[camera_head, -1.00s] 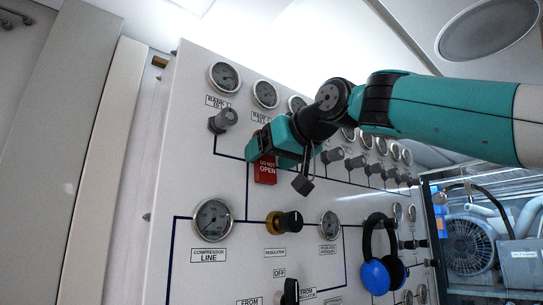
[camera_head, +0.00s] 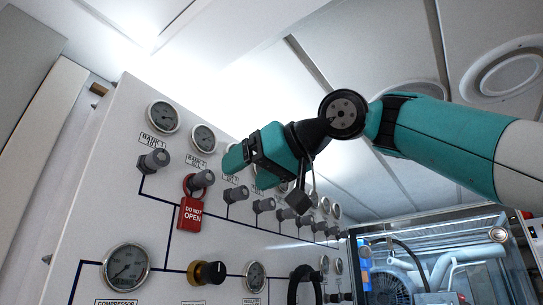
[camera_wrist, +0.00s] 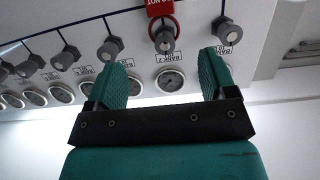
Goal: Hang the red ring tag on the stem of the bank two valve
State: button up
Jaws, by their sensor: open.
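The red ring tag (camera_head: 191,212), marked "DO NOT OPEN", hangs on the grey stem of the second valve (camera_head: 201,180) from the left in the top row. Its ring loops around that stem and the plate hangs below. The label above this valve appears to read bank 2. In the wrist view the tag (camera_wrist: 160,8) and its ring show around the valve stem (camera_wrist: 164,40), at the top of the picture. My gripper (camera_head: 238,158) is open and empty, up and right of the tag and apart from it; its two fingers (camera_wrist: 168,82) point toward the panel.
The first valve (camera_head: 154,160) is left of the tag and further valves (camera_head: 236,194) run to the right. Gauges (camera_head: 164,117) sit above them. A black-and-brass regulator knob (camera_head: 207,272) and a large gauge (camera_head: 126,266) are below. A machinery enclosure (camera_head: 430,262) stands right.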

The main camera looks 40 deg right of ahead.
jog(key=shift+p+v, duration=0.45)
jog(key=shift+v, duration=1.7)
jog(key=shift+f, duration=0.1)
jog(key=w+a+f+g+y+b, duration=0.1)
jog(key=w+a+f+g+b, duration=0.1)
jog(key=f, duration=0.9)
jog(key=w+a+f+g+b, duration=0.2)
jog(key=f+g, duration=0.1)
jog(key=f, duration=0.7)
jog(key=w+a+f+g+y+b, duration=0.1)
jog(key=w+a+f+g+b, duration=0.15)
jog(key=f, duration=0.85)
jog(key=s+a+f+n+g+h+b, duration=0.1)
jog(key=s+f+g, duration=0.1)
jog(key=s+f, duration=0.3)
jog(key=s+a+f+n+g+b, duration=0.1)
jog(key=s+f+g, duration=0.2)
jog(key=f, duration=1)
jog(key=s+f+n+g+h+b, duration=0.1)
jog(key=s+f+g, duration=0.1)
jog(key=s+f, duration=0.6)
jog(key=shift+a+f+h+b, duration=0.3)
jog(key=shift+a+f+b, duration=0.1)
jog(key=shift+f, duration=0.35)
